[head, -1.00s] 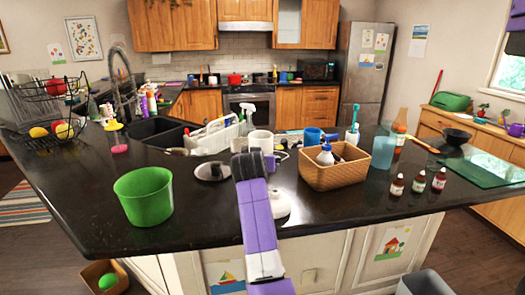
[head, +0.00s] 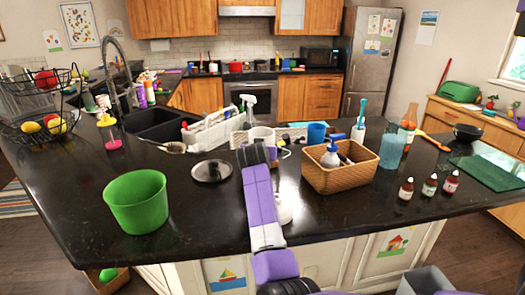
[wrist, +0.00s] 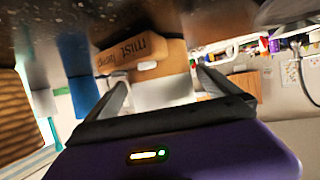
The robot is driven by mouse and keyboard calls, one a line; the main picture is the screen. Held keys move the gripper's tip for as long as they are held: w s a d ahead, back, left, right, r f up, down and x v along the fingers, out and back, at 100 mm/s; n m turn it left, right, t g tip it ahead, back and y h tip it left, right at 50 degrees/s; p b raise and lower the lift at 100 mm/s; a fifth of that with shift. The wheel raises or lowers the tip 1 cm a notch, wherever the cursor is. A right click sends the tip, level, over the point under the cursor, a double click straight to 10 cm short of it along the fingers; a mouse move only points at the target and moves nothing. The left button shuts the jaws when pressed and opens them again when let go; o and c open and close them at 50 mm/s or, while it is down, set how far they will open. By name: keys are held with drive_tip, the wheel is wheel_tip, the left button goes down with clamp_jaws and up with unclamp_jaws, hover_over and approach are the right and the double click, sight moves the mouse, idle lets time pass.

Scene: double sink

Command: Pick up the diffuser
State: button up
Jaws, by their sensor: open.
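The diffuser (wrist: 150,65) is in the wrist view, which looks upside down. It has a wood-coloured base marked "mist" and "lamp" and a whitish body. It stands on the dark counter ahead of my open gripper (wrist: 163,98), between the lines of the two fingers. I cannot tell whether the fingers touch it. In the head view, a white cup-like shape (head: 262,134) just beyond the arm's end seems to be the diffuser, mostly hidden. The fingers are hidden there behind my wrist.
A wicker basket (head: 335,181) with bottles and a blue cup (head: 316,133) stand right of my arm. A white caddy (head: 212,132) and a dark round lid (head: 212,171) are to its left. A white rounded thing (head: 284,210) sits beside my arm. A green bucket (head: 139,203) stands farther left.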

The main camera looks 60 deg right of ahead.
drive_tip(key=shift+x, duration=0.9)
drive_tip(key=c, duration=1.6)
drive_tip(key=shift+r, duration=0.1)
drive_tip(key=shift+c, duration=0.9)
